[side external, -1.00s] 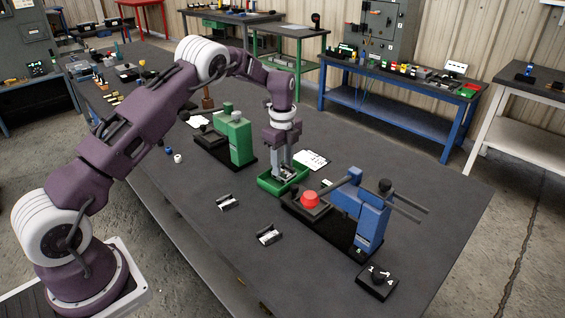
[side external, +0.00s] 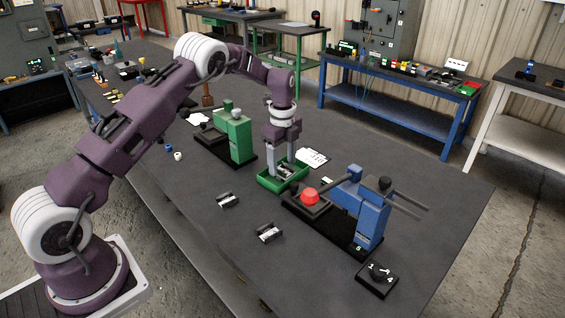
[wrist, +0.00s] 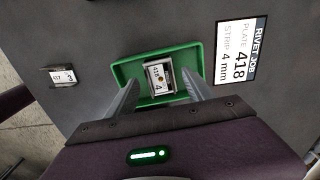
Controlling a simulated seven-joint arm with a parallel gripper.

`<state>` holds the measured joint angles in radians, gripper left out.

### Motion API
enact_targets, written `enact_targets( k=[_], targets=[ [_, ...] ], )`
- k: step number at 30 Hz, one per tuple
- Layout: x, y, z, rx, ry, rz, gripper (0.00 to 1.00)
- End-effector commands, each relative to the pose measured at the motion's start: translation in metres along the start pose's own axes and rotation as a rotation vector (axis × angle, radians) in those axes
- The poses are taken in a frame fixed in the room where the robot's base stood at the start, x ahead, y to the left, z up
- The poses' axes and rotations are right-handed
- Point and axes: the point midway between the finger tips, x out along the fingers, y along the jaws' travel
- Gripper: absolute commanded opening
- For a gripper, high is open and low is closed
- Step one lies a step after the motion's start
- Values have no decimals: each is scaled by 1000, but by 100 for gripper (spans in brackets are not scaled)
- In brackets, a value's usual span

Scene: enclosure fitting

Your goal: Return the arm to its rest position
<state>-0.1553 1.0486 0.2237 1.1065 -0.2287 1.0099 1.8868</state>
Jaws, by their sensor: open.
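My gripper (side external: 281,155) is open and points down over the green tray (side external: 265,181) on the dark bench. A small metal part with a label reading 418 and 4 (wrist: 159,76) lies inside the green tray (wrist: 124,72).
A green press (side external: 236,138) stands left of my gripper, and a blue press (side external: 362,208) with a red knob (side external: 311,196) stands right. Two small metal parts (side external: 228,201) (side external: 268,233) lie in front. A rivet job card (wrist: 240,52) lies beside the tray. A numbered dial box (side external: 377,279) is at front right.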

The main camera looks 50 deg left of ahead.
Motion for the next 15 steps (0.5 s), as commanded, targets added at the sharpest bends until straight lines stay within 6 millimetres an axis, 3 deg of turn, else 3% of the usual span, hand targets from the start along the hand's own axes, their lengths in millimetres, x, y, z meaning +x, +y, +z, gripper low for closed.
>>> enact_targets(
  k=[6,11,14,15],
  targets=[
    [-46,-1,0,-1,0,-5,61],
    [-69,1,-1,-15,0,-9,61],
    [-114,15,-12,-133,10,-49,61],
    [-141,28,-21,-216,20,-75,61]
  ],
)
